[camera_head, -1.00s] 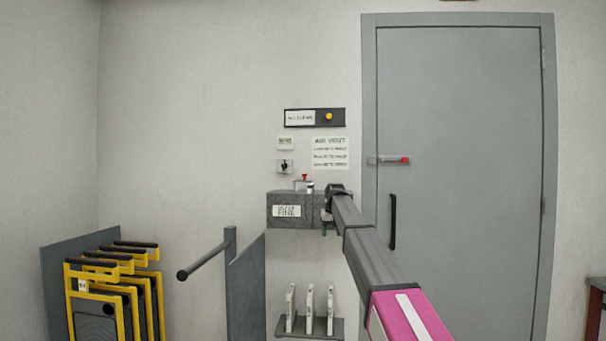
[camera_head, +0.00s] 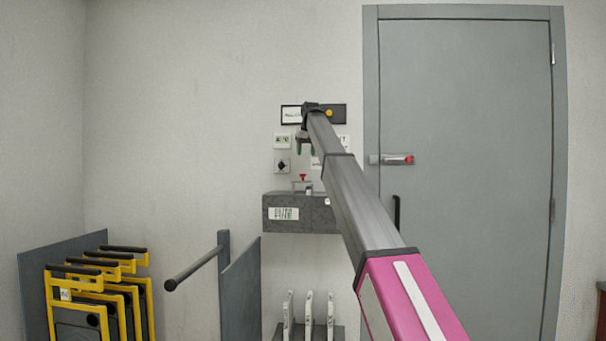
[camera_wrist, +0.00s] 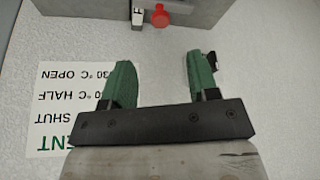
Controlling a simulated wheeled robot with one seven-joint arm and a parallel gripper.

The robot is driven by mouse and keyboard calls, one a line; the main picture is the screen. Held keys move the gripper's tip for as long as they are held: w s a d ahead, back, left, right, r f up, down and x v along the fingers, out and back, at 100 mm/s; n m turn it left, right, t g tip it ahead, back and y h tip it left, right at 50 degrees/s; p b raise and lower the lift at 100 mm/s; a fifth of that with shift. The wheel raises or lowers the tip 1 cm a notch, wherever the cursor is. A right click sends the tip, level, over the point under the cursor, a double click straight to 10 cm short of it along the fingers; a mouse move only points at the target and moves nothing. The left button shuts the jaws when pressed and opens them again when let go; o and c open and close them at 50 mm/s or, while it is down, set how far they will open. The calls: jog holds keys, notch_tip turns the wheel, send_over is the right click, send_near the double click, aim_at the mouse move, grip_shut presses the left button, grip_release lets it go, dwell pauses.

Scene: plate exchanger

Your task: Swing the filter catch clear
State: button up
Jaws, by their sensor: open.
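A grey box (camera_head: 285,222) with a white label is on the wall. A small red-topped part (camera_head: 303,177) stands on its top beside a small pale piece; I cannot tell which of these is the filter catch. In the wrist view, the red part (camera_wrist: 160,14) and a black-and-white piece (camera_wrist: 137,14) show at the grey box's edge (camera_wrist: 95,8). My gripper (camera_head: 305,147) is above the box, close to the wall and apart from the red part. Its green fingers (camera_wrist: 161,72) are spread with nothing between them.
A vent-setting sign (camera_wrist: 65,110) lies behind my gripper. A black panel with a yellow button (camera_head: 338,114) is above. A grey door (camera_head: 465,180) with a red-tipped latch (camera_head: 397,160) stands right. Yellow frames (camera_head: 75,310) and a grey post with a bar (camera_head: 197,267) are left.

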jog(key=x, duration=1)
jog(key=shift+w+f, duration=0.2)
grip_shut()
jog(key=shift+a, duration=0.1)
